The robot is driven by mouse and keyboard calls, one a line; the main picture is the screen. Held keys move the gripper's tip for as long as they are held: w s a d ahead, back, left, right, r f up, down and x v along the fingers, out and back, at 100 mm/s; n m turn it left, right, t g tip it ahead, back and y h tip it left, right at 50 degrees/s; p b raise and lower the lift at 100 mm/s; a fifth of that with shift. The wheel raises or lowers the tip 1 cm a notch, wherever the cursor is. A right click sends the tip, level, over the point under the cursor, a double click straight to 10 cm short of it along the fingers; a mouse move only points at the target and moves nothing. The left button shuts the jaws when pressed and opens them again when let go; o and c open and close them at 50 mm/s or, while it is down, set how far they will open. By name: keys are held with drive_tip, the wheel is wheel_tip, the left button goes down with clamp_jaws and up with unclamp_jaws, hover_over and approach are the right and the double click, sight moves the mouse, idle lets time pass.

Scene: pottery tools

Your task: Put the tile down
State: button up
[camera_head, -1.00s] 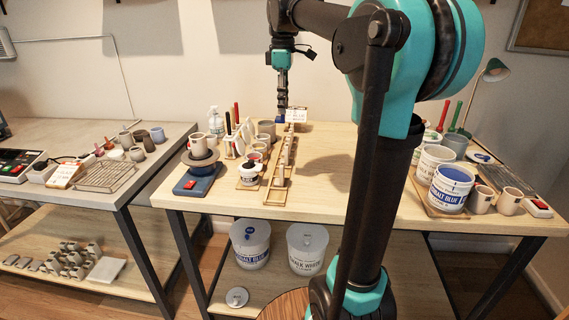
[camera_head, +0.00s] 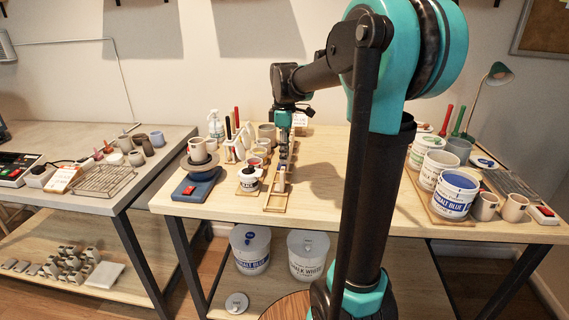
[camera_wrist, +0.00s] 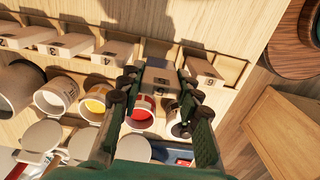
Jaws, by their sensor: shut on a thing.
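My gripper (camera_wrist: 160,88) is shut on a small tan tile (camera_wrist: 159,77), with one finger on each side of it. In the wrist view the tile is in line with the wooden rack (camera_wrist: 231,70), between the tile marked 4 (camera_wrist: 116,52) and the tile marked 6 (camera_wrist: 204,71). I cannot tell whether it touches the rack. In the head view my gripper (camera_head: 284,158) is low over the rack (camera_head: 274,202), and the held tile cannot be made out there.
Several cups stand beside the rack, one with yellow (camera_wrist: 95,101) and one with red (camera_wrist: 140,112) inside. A blue scale (camera_head: 197,186) is to the left. The blue-labelled bucket (camera_head: 453,194) is to the right. The table middle (camera_head: 325,190) is clear.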

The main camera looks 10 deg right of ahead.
drive_tip(key=shift+f, duration=2)
drive_tip(key=o, duration=0.9)
drive_tip(key=shift+f, duration=0.1)
wheel_tip(320, 180, up, 12)
drive_tip(key=shift+r, duration=0.15)
